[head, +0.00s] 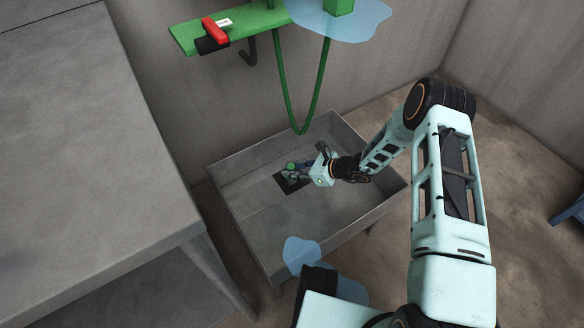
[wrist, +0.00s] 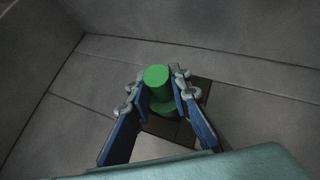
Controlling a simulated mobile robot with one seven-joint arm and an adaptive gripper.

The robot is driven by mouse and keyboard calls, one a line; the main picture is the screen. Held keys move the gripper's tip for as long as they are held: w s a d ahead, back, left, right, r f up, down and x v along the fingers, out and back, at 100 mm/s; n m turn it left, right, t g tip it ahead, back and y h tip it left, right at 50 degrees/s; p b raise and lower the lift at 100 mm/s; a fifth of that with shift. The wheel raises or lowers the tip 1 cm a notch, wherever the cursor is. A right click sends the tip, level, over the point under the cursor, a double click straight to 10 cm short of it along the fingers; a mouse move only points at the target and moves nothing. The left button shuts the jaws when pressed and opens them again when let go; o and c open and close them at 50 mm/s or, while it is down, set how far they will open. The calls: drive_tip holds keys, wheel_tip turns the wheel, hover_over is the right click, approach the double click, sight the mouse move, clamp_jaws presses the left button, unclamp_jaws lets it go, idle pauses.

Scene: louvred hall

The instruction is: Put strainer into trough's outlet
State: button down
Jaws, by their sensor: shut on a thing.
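The trough (head: 235,212) is a grey, open, shallow basin on legs. Its outlet (head: 290,187) is a dark square in the floor, and it also shows in the wrist view (wrist: 204,90) as a dark patch behind and right of the strainer. The strainer (wrist: 156,75) is green, with a round knob on top and a wider part below; in the head view (head: 291,166) only a bit shows. My gripper (head: 293,172) is shut on the strainer, with a finger on each side (wrist: 158,88). The strainer's lower end is partly hidden, so I cannot tell its height over the outlet.
A grey table (head: 90,150) stands left of the trough. The trough walls surround my gripper.

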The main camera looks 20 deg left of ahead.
drive_tip(key=shift+f, duration=0.95)
drive_tip(key=c, duration=1.7)
unclamp_jaws()
drive_tip(key=d+r+p, duration=0.1)
drive_tip(key=r, duration=0.1)
drive_tip(key=d+r+p, duration=0.1)
drive_tip(key=r+p, duration=0.1)
drive_tip(key=d+r+p, duration=0.1)
drive_tip(key=r+p, duration=0.1)
drive_tip(key=shift+s+d+r, duration=0.1)
drive_tip(key=shift+s+r, duration=0.05)
drive_tip(key=shift+s, duration=0.15)
drive_tip(key=v, duration=1.2)
